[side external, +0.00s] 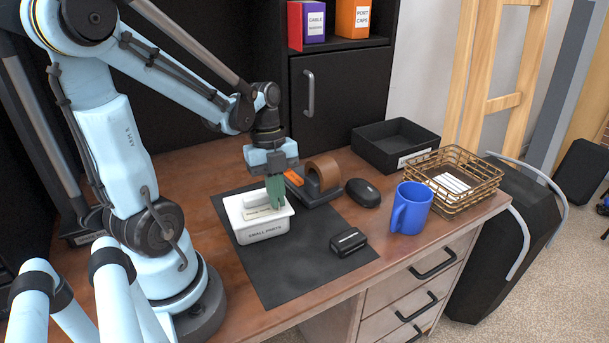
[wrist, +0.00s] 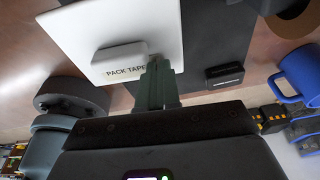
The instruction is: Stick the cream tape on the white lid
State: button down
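A white box (side external: 262,234) marked "SMALL PARTS" stands on the dark mat, and its white lid (wrist: 160,22) fills the upper middle of the wrist view. A pale, rounded block (wrist: 120,62) marked "PACK TAPE" lies on the lid; it looks like the cream tape, and its lettered side (side external: 262,213) shows in the side view. My gripper (side external: 278,206) points down at the right part of the lid. Its green fingers (wrist: 157,68) look closed together, with their tips just beside the block's right end. I cannot tell whether they touch the block or lid.
A brown tape roll (side external: 323,172) in a dark holder stands behind the box. A dark mouse (side external: 363,193), a small black block (side external: 348,242) and a blue mug (side external: 410,208) are to the right. A wire basket (side external: 455,180) and black tray (side external: 395,145) stand farther right. The mat's front is clear.

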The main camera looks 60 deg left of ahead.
jog(key=c, duration=1.8)
grip_release()
jog(key=o, duration=0.5)
jog(key=shift+v, duration=6.05)
jog(key=w+d+f+n+t+y, duration=0.1)
jog(key=d+n+t, duration=0.1)
jog(key=d+n, duration=0.2)
jog(key=w+d+f+n+t, duration=0.2)
jog(key=d+n+t, duration=0.1)
jog(key=n, duration=0.5)
jog(key=w+d+f+n+t+y, duration=0.1)
jog(key=w+d+n+t, duration=0.1)
jog(key=d+n, duration=0.4)
jog(key=shift+w+f+n+y, duration=0.15)
jog(key=shift+f+n+y, duration=0.15)
jog(key=shift+f+n, duration=0.15)
